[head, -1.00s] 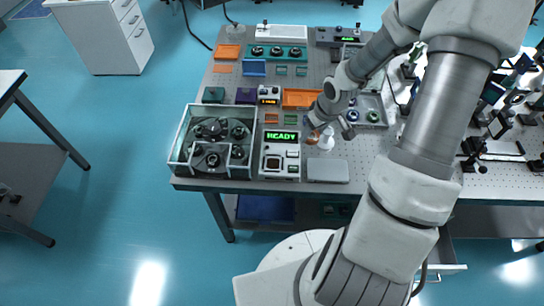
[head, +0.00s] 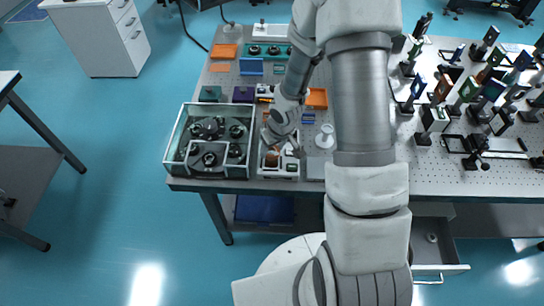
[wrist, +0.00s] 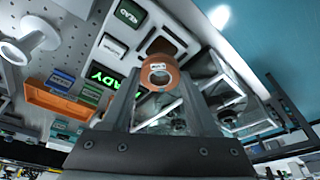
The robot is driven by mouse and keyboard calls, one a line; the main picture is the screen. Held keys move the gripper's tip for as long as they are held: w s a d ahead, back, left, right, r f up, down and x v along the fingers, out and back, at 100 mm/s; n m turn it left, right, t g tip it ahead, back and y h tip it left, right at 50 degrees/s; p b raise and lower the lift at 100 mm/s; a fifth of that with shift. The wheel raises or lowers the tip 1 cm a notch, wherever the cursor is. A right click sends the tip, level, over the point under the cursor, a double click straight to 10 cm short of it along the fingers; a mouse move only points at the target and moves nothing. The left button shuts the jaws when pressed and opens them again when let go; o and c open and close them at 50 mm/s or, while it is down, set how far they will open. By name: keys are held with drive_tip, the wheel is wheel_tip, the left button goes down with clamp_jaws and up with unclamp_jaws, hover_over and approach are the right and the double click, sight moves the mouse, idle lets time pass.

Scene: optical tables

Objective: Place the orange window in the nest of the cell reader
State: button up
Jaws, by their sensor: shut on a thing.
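The orange window (wrist: 160,74), a ring-shaped piece with a small white label, is between the fingertips of my gripper (wrist: 160,88) in the wrist view. My gripper (head: 274,145) is shut on it and hangs over the cell reader (head: 278,171) in the head view. In the wrist view the reader's green display (wrist: 101,75) and its READ key (wrist: 131,13) show to the left of the window. I cannot tell whether the window touches the reader.
A glass-walled box (head: 172,150) with dark round parts stands directly left of the reader. A white stand (head: 325,137) is to the right, with a grey flat plate (head: 315,169) before it. An orange tray (head: 317,98) lies behind. Many optic mounts fill the right table.

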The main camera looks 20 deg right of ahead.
sight(274, 153)
drive_tip(key=shift+a+f, duration=0.1)
drive_tip(key=shift+f, duration=1.9)
drive_tip(key=shift+f, duration=0.15)
drive_tip(key=shift+f+b, duration=0.15)
drive_tip(key=shift+b, duration=0.15)
drive_tip(key=o, duration=1.4)
drive_tip(key=shift+c, duration=0.2)
drive_tip(key=shift+r, duration=0.25)
